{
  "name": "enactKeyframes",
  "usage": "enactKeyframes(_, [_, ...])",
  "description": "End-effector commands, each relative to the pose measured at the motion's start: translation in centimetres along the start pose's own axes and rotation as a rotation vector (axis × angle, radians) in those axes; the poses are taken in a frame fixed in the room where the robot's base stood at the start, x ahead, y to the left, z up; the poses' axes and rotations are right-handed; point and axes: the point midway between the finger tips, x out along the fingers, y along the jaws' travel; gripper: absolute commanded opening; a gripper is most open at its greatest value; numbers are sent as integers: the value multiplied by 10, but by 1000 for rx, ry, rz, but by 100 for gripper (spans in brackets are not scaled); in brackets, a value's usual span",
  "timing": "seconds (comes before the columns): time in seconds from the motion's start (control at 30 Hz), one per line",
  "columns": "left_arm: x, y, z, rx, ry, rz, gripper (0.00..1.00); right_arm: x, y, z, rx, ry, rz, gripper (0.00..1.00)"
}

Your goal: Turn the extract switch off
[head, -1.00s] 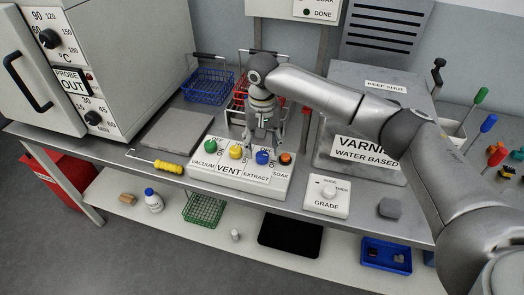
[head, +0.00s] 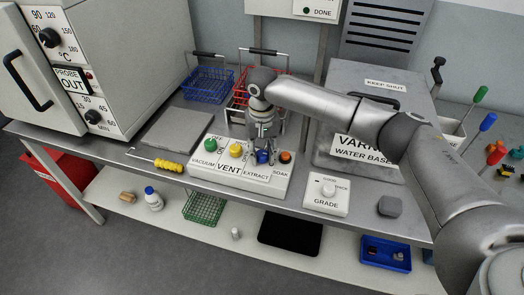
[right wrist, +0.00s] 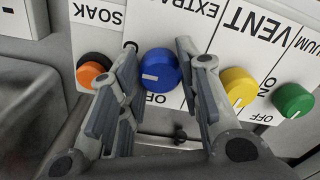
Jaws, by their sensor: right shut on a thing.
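The extract switch is a blue knob (head: 262,158) on the white panel (head: 215,180), above the EXTRACT label. My right gripper (head: 264,150) has come down over it from behind and hides part of it. In the right wrist view the blue knob (right wrist: 160,70) sits between the two fingers, and my right gripper (right wrist: 157,46) is shut on it. The knob's white mark points left in that view, and an upside-down OFF label lies just below the knob. My left gripper is not in view.
A yellow knob (head: 235,151) and a green knob (head: 210,145) stand left of the blue one, and an orange knob (head: 285,157) right of it. A GRADE box (head: 327,196) is to the right. Wire baskets (head: 209,88) stand behind.

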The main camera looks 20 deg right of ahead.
Motion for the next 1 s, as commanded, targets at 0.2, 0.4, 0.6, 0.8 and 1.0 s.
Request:
enactKeyframes(0.2, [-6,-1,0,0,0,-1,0,-2,0,0,-25,0,0,8])
enactKeyframes(0.4, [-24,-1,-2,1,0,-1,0,-5,0,0,-116,-2,0,8])
enactKeyframes(0.6, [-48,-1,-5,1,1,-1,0,-6,0,1,-277,-4,0,8])
enactKeyframes(0.8, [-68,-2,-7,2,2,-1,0,-5,0,0,-465,-3,-1,8])
enactKeyframes(1.0, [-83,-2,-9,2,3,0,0,-4,0,0,-656,-3,-1,8])
